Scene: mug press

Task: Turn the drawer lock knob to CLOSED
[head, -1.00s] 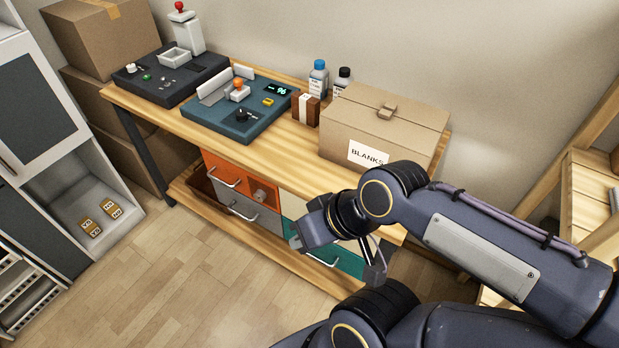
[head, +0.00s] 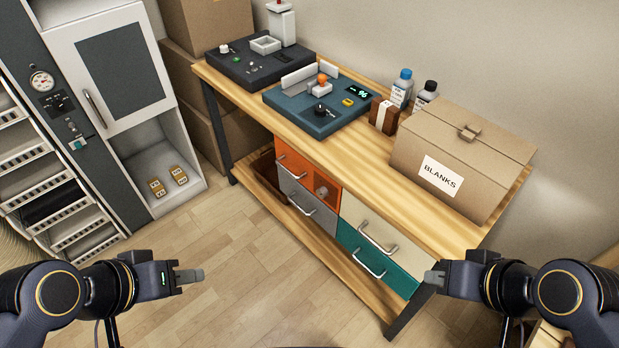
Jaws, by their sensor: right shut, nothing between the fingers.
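The drawer unit under the bench has an orange drawer front (head: 296,160) at the upper left. A small round lock knob (head: 321,191) sits on the right part of the orange front; its setting is too small to read. My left gripper (head: 197,275) is at the lower left over the floor, well away from the drawers; its jaw opening cannot be made out. My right gripper (head: 432,277) is shut and empty, at the lower right, in front of the bench's near leg. Neither gripper touches the knob.
A grey drawer (head: 306,207), a cream drawer (head: 368,229) and a teal drawer (head: 374,262) surround the orange one. The bench top (head: 355,165) carries two machines and a BLANKS carton (head: 465,160). A cabinet (head: 120,75) stands left. The floor (head: 255,270) before the drawers is clear.

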